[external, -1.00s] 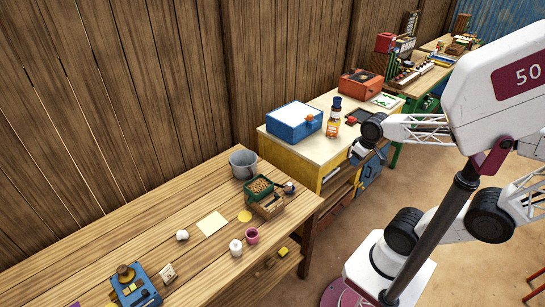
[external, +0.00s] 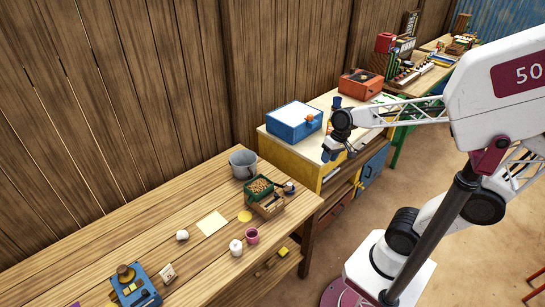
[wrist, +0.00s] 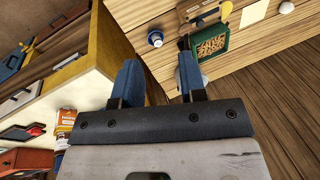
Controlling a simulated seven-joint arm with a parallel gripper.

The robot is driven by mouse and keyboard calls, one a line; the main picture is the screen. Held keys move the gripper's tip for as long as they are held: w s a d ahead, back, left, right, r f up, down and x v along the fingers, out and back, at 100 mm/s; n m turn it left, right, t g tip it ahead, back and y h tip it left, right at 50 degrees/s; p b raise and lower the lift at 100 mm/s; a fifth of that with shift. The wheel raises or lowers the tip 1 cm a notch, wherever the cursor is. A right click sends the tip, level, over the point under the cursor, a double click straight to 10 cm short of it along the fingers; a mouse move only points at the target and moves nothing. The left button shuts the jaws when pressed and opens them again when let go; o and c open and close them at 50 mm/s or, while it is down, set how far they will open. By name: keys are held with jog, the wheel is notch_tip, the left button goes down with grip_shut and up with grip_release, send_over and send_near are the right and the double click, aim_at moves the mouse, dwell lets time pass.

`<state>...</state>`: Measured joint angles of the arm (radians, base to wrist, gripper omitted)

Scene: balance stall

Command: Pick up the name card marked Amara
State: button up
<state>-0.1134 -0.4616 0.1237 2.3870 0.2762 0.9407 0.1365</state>
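No card with a readable name Amara shows in either view. A small pale upright piece (external: 168,273) stands near the front of the wooden table beside a blue device; its marking is too small to read. My gripper (external: 332,154) is above the near end of the yellow cabinet, to the right of the wooden table and well away from that piece. In the wrist view, its two blue fingers (wrist: 159,80) are apart with nothing between them.
A blue box (external: 294,124) sits on the cabinet.

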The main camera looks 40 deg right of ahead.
jog(key=w+a+f+m+g+y, duration=0.1)
jog(key=w+a+f+m+y, duration=0.1)
jog(key=w+a, duration=0.6)
jog(key=w+a+f+m+g+y, duration=0.15)
jog(key=w+a, duration=0.25)
jog(key=a, duration=0.8)
jog(key=w+a+f+m+g+y, duration=0.1)
jog(key=w+a+f+m+y, duration=0.15)
jog(key=w+a, duration=0.55)
jog(key=w+a+f+m+y, duration=0.1)
jog(key=a+f+m, duration=0.15)
jog(key=a, duration=0.65)
jog(key=w+a+f+m+y, duration=0.1)
jog(key=a+f, duration=0.3)
jog(key=a, duration=0.5)
jog(key=m+y, duration=0.2)
jog(key=m, duration=0.2)
send_near(168, 274)
jog(key=a+r, duration=0.2)
jog(key=shift+w+g, duration=0.35)
jog(key=shift+w, duration=0.1)
jog(key=shift+a+f+y, duration=0.1)
jog(key=shift+y, duration=0.2)
jog(key=shift+x, duration=1.2)
jog(key=shift+a, duration=0.1)
